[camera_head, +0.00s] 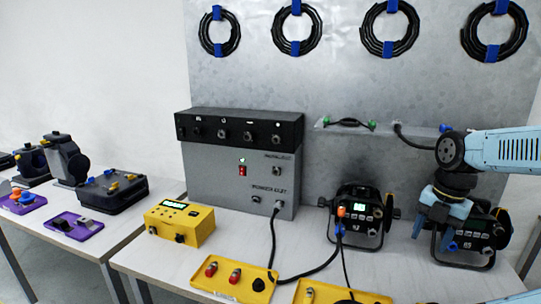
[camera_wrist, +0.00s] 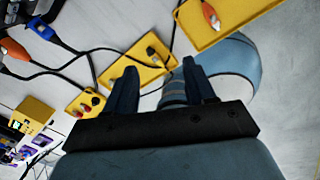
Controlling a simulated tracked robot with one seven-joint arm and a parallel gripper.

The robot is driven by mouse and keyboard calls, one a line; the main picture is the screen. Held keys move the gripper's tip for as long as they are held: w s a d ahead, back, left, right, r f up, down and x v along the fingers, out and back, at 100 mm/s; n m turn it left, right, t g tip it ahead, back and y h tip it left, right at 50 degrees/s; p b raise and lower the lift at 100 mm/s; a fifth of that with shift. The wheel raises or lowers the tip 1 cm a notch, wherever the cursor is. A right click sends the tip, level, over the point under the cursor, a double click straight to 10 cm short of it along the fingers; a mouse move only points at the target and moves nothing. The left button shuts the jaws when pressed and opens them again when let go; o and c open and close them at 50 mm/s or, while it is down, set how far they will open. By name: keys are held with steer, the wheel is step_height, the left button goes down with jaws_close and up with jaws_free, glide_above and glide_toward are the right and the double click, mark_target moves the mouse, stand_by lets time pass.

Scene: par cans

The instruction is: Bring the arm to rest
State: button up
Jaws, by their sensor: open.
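My gripper (camera_wrist: 163,92) shows in the wrist view with its two dark blue fingers apart and nothing between them. In the head view my gripper (camera_head: 433,228) hangs at the right, pointing down in front of a black par can (camera_head: 475,248). I cannot tell whether it touches that can. My light blue arm (camera_head: 505,150) reaches in from the right edge.
A second par can (camera_head: 360,215) stands left of my gripper with cables plugged in. A grey power unit (camera_head: 225,178), a yellow tester (camera_head: 180,222) and yellow trays (camera_head: 235,280) occupy the table. Coiled cables (camera_head: 390,28) hang on the back panel. A side table (camera_head: 105,232) stands left.

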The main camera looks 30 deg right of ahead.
steer(key=w+a+r+m+t, duration=0.1)
steer(key=w+a+r+m, duration=0.35)
steer(key=a, duration=0.25)
steer(key=w+a+r+m+t, duration=0.2)
steer(key=w+a+r+m, duration=0.25)
steer(key=a, duration=0.25)
steer(key=w+a+r+m+t, duration=0.1)
steer(key=w+a+r+m, duration=0.25)
steer(key=a+m, duration=0.35)
steer(key=w+a+m+t, duration=0.1)
steer(key=a+m, duration=0.4)
steer(key=a, duration=0.7)
steer(key=shift+w, duration=0.45)
